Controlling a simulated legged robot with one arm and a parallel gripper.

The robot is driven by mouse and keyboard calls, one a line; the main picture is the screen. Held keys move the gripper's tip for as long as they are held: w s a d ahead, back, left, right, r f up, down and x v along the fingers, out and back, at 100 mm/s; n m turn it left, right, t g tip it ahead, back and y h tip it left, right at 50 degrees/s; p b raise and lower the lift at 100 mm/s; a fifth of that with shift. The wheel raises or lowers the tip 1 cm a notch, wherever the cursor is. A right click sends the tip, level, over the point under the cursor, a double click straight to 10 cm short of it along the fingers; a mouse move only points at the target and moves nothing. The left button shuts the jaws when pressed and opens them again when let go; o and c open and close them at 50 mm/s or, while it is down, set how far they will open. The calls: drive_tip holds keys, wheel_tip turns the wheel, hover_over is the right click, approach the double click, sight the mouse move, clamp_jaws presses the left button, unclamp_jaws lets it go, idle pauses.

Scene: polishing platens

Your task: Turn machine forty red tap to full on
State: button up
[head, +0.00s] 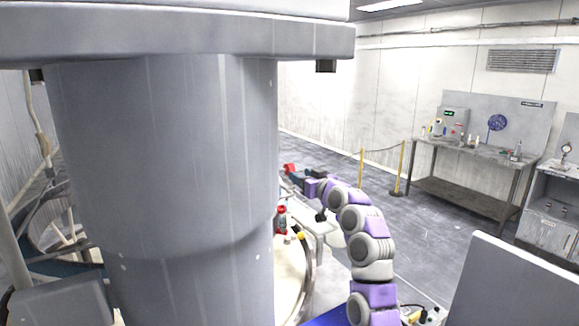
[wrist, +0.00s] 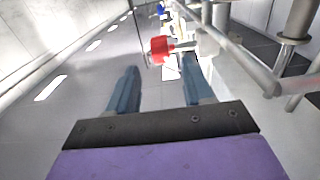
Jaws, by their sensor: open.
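A red tap (wrist: 161,48) shows in the wrist view, just beyond my fingertips and roughly centred between them. It sits on a pale pipe fitting (wrist: 190,48) that runs to the right. In the head view a red tap (head: 289,168) shows at the end of my arm. My gripper (wrist: 160,68) is open and empty, its two blue-grey fingers apart and pointing towards the tap. The gripper (head: 296,175) looks small in the head view. No machine number is readable.
A blue tap (wrist: 160,8) lies farther along the pipes in the wrist view. A grey rail (wrist: 240,65) runs close on the right. In the head view a large grey column (head: 165,170) blocks the left and middle. A workbench (head: 470,152) stands at the right wall.

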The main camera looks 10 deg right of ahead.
sight(293, 170)
drive_tip(key=p+x, duration=0.2)
drive_tip(key=x, duration=0.3)
drive_tip(key=shift+a+r, duration=0.1)
drive_tip(key=shift+w+a+p, duration=0.1)
drive_tip(key=shift+w+p, duration=0.2)
drive_tip(key=shift+w+a, duration=0.35)
drive_tip(key=shift+w, duration=0.7)
drive_tip(key=shift+c, duration=0.4)
drive_tip(key=shift+a+p, duration=0.1)
drive_tip(key=shift+p, duration=0.2)
clamp_jaws()
